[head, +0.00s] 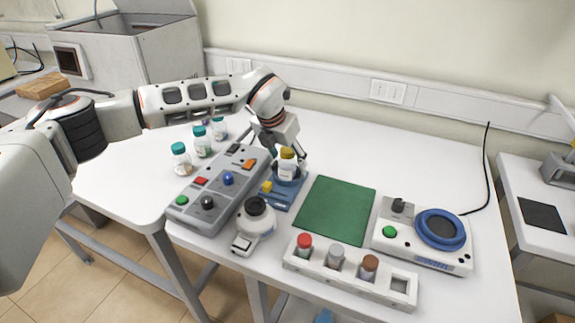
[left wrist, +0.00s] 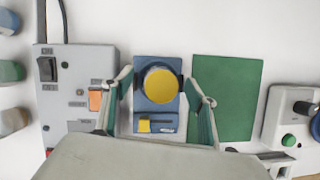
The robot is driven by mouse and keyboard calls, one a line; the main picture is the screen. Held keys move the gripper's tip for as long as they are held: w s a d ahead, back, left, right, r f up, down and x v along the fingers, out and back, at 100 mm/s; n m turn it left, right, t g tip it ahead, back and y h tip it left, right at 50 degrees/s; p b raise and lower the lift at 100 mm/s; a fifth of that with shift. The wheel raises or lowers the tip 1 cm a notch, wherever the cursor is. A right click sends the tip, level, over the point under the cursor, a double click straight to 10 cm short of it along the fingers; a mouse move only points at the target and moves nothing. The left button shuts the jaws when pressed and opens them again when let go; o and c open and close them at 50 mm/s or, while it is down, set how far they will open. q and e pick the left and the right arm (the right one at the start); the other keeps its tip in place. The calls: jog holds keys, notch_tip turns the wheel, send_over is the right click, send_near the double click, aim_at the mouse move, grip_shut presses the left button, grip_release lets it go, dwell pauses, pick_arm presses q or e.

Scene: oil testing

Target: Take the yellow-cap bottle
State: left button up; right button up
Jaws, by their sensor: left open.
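The yellow-cap bottle (head: 287,163) stands upright on a small blue device (head: 274,193) with a yellow switch, between the grey control box and the green mat. In the left wrist view the yellow cap (left wrist: 161,86) shows from above, with the blue device (left wrist: 146,65) under it. My left gripper (head: 284,158) is at the bottle in the head view. In the left wrist view my left gripper (left wrist: 163,90) is open, with one finger on each side of the cap and gaps visible between them. My right gripper is not in view.
A grey control box (head: 218,188) with buttons is left of the bottle. Several teal-cap bottles (head: 181,160) stand behind it. A green mat (head: 336,209) lies to the right. A rack (head: 350,277) with capped vials and a white device with a blue ring (head: 441,229) are farther right.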

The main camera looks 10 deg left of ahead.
pick_arm(q)
jog(key=shift+f, duration=0.1)
jog(key=shift+c, duration=0.5)
jog(key=c, duration=1.3)
jog(key=shift+o, duration=0.2)
jog(key=shift+w, duration=0.1)
